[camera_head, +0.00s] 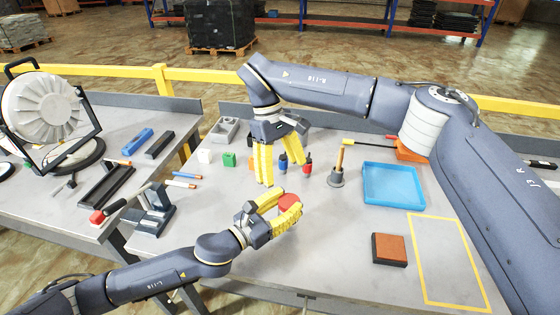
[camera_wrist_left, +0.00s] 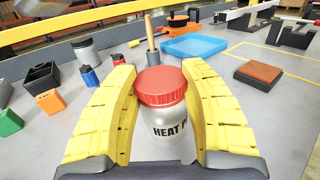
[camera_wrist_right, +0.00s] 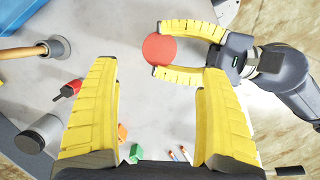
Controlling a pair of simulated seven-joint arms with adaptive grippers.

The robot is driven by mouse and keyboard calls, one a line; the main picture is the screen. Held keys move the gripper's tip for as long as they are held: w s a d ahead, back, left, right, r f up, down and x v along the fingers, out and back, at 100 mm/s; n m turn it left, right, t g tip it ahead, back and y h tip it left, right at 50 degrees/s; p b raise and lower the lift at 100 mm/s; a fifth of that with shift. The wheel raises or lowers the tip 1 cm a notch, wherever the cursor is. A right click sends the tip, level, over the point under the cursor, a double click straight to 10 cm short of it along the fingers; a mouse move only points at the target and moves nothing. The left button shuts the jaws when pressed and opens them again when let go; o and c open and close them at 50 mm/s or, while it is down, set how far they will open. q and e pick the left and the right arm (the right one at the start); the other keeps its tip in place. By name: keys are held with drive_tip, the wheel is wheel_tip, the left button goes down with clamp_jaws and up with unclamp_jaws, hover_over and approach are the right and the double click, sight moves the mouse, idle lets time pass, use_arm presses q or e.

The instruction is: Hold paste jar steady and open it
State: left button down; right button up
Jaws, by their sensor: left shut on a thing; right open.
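The paste jar (camera_wrist_left: 166,125) is a white jar with dark "HEAT" lettering and a red lid (camera_wrist_left: 162,85). It stands upright between the yellow fingers of my left gripper (camera_wrist_left: 165,110), which is shut around its body. In the head view the red lid (camera_head: 289,201) shows between the fingers of my left gripper (camera_head: 275,207). My right gripper (camera_head: 279,168) is open and empty, pointing down above the table behind the jar. In the right wrist view the lid (camera_wrist_right: 159,48) lies beyond the open fingers of my right gripper (camera_wrist_right: 160,105), apart from them.
A brush in a grey holder (camera_head: 337,178), a blue tray (camera_head: 393,186) and small red (camera_head: 307,167) and blue bottles stand near the jar. A brown block (camera_head: 389,249) lies at front right. Green (camera_head: 229,159) and white blocks sit behind.

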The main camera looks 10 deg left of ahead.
sight(289, 201)
drive_tip(key=x, duration=0.9)
drive_tip(key=shift+c, duration=0.2)
drive_tip(key=shift+d, duration=0.1)
drive_tip(key=c, duration=1.5)
drive_tip(key=o, duration=1.3)
drive_tip(key=shift+c, duration=0.2)
drive_tip(key=shift+w+r, duration=0.1)
drive_tip(key=shift+r, duration=2.15)
